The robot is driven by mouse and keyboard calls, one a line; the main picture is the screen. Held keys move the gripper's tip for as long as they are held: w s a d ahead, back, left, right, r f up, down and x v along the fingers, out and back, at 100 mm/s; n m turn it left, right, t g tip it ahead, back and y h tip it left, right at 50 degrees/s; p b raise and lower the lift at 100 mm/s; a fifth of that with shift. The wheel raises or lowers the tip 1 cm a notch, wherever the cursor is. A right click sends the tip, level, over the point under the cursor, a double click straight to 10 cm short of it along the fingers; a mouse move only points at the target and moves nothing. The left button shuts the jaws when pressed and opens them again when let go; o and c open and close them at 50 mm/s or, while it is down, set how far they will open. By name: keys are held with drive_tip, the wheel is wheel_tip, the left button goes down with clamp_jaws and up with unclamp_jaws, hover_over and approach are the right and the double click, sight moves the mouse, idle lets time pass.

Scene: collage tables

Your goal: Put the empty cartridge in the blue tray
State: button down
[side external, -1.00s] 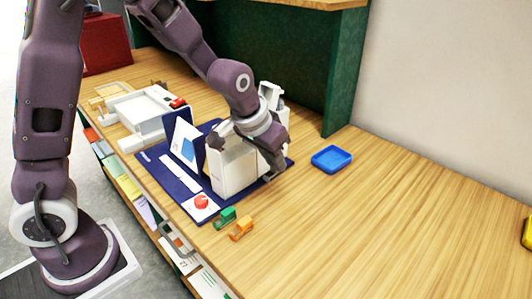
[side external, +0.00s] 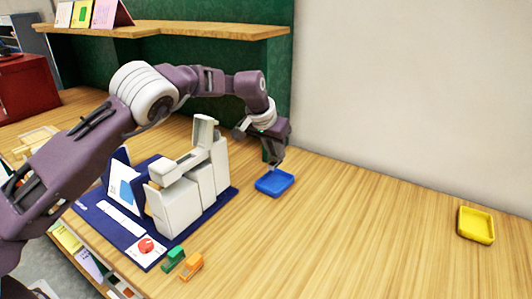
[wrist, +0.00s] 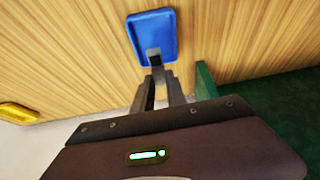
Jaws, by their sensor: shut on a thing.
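The blue tray (side external: 275,182) lies on the wooden table to the right of the white machine, and it also shows in the wrist view (wrist: 152,22). My gripper (side external: 276,163) points down over the tray's back part. In the wrist view its fingers (wrist: 155,74) are shut on a small dark grey piece, which I take for the empty cartridge (wrist: 154,57). The piece appears against the near part of the tray; I cannot tell whether it touches the tray. In the side view the piece is too small to make out clearly.
The white machine (side external: 175,205) stands on a dark blue mat (side external: 226,197). A green piece (side external: 174,257) and an orange piece (side external: 192,266) lie by its front edge. A yellow tray (side external: 476,225) is at the far right. The table between the trays is clear.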

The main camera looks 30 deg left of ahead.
sight(273, 163)
drive_tip(key=shift+f, duration=3.1)
drive_tip(key=c, duration=1.3)
unclamp_jaws()
drive_tip(key=shift+r, duration=0.1)
drive_tip(key=shift+r, duration=2.95)
